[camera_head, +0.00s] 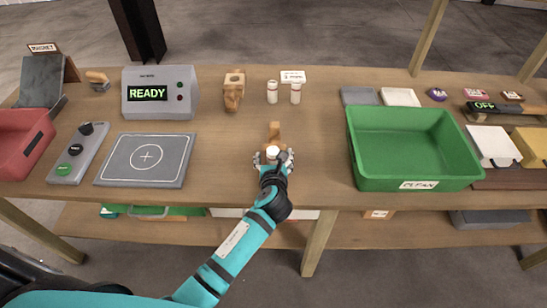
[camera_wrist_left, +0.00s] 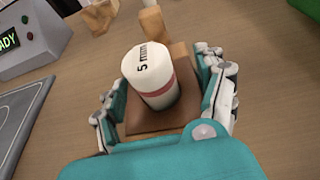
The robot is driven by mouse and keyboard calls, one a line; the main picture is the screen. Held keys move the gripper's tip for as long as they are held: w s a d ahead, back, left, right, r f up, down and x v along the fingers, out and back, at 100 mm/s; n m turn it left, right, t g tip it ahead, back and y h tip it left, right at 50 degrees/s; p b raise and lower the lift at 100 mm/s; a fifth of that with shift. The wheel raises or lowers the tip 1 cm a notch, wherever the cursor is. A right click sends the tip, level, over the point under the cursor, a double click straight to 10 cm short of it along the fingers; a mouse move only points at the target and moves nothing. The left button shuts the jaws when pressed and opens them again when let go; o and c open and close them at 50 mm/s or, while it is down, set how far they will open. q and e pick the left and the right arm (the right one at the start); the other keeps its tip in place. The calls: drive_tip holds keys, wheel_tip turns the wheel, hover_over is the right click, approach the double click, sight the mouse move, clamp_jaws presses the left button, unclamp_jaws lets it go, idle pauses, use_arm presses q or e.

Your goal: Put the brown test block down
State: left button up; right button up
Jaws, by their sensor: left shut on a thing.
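My left gripper (camera_head: 273,160) is over the front middle of the table. In the left wrist view its fingers (camera_wrist_left: 165,100) close on both sides of a brown test block (camera_wrist_left: 143,120). A white cylinder (camera_wrist_left: 150,77) with a red band and the marking "5 mm" stands on or in the block; I cannot tell which. Its white top also shows in the head view (camera_head: 272,152). The block's underside is hidden, so I cannot tell whether it touches the table. A light wooden piece (camera_head: 275,132) is just behind the gripper. My right gripper is not in view.
A grey pad with a crosshair (camera_head: 147,157) lies left, before a box reading READY (camera_head: 160,95). A green bin (camera_head: 412,185) marked CLEAN stands right. Two white cylinders (camera_head: 272,92) and another wooden piece (camera_head: 233,88) stand behind. Bare wood lies around the gripper.

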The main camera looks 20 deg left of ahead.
use_arm(q)
drive_tip(key=o, duration=1.4)
drive_tip(key=shift+o, duration=0.2)
drive_tip(key=v, duration=1.2)
drive_tip(key=shift+s, duration=0.1)
